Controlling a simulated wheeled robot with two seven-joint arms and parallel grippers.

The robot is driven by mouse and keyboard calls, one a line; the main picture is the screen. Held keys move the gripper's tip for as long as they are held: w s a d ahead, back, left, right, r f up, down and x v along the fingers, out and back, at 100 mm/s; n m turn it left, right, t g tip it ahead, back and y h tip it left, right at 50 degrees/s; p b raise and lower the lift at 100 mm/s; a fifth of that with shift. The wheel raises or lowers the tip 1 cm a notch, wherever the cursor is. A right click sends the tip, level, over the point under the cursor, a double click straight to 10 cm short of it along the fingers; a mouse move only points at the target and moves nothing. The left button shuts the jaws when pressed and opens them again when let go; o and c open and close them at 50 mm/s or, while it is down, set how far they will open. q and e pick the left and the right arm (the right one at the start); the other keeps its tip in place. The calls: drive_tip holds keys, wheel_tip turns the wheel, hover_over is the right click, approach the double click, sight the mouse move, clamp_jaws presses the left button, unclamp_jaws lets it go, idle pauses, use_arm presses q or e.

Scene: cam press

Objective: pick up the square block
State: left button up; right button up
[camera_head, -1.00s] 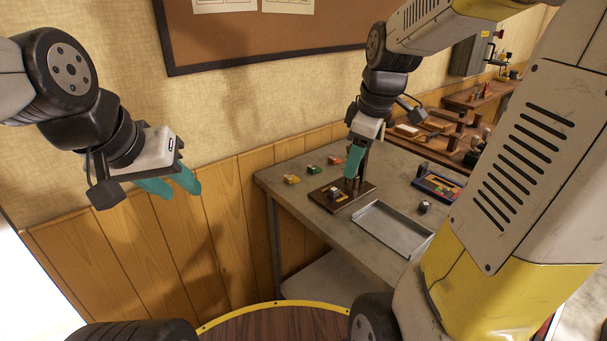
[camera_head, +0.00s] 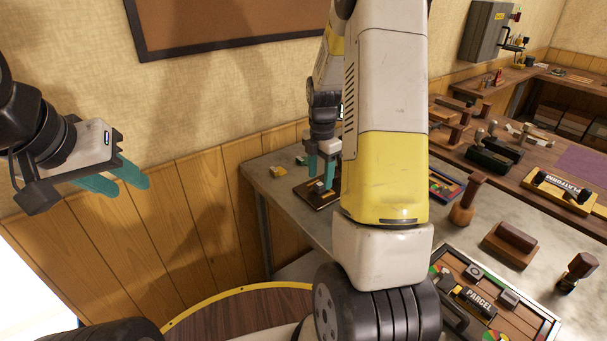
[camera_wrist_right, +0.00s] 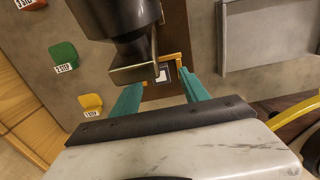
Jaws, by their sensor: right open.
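In the right wrist view, a small dark square piece with a pale edge (camera_wrist_right: 161,75) lies inside an orange-yellow border, between my finger tips; it looks like the square block, partly covered by a dark cylinder with a flat foot (camera_wrist_right: 130,35). My right gripper (camera_wrist_right: 160,84) is open, with a teal finger on either side of it; I see no contact. In the head view my right gripper (camera_head: 321,178) points down over a dark board (camera_head: 318,202) at the table's left end. My left gripper (camera_head: 132,188) hangs empty and open by the wall, away from the table.
My right arm hides much of the table in the head view. A stamp (camera_head: 465,200) stands farther right.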

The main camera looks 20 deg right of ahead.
wheel_tip(320, 180, down, 2)
drive_tip(key=shift+f, duration=0.1)
clamp_jaws()
idle(0.5)
